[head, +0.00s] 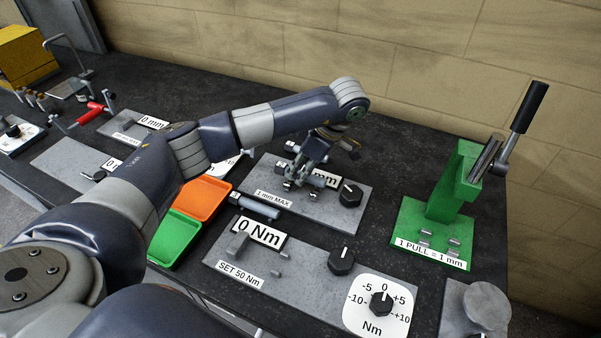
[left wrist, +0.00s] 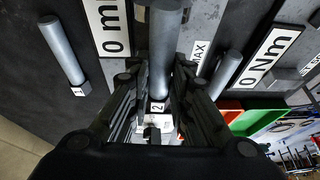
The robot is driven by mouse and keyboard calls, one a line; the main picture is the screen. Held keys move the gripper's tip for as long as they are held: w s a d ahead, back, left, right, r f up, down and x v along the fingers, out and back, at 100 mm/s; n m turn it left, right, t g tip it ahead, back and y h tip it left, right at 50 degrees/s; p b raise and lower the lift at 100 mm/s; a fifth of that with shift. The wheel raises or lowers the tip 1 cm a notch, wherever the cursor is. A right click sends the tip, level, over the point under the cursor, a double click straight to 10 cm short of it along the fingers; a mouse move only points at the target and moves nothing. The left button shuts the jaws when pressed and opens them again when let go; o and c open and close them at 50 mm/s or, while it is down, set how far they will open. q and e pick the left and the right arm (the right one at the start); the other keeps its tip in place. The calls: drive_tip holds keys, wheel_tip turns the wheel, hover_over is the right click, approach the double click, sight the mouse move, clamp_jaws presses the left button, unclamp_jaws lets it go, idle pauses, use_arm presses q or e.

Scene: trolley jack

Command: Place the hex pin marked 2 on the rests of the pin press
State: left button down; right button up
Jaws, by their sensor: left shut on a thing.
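The hex pin marked 2 (left wrist: 165,55) is a grey bar with a white end label, between the fingers of my left gripper (left wrist: 158,90) in the left wrist view. In the head view my left gripper (head: 308,176) is low over the grey plate marked 1 mm MAX and hides most of the pin. I cannot tell whether the pin touches that plate. The green pin press (head: 445,195) stands to the right, with a black-handled lever. Its small metal rests (head: 425,242) are on the base, behind the label 1 PULL = 1 mm, and are empty. My right gripper is not in view.
Another pin (head: 255,206) lies in front of the 1 mm MAX plate (head: 335,214). The pin marked 1 (left wrist: 62,50) shows in the left wrist view. Orange (head: 204,198) and green (head: 174,240) trays are left. The SET 50 Nm plate (head: 305,283) is in front.

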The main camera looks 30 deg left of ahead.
use_arm(q)
drive_tip(key=shift+f+p, duration=0.35)
drive_tip(key=shift+p, duration=0.05)
drive_tip(key=shift+f, duration=0.55)
drive_tip(key=c, duration=1.9)
unclamp_jaws()
drive_tip(key=shift+f, duration=0.15)
drive_tip(key=o, duration=0.4)
drive_tip(key=shift+o, duration=0.2)
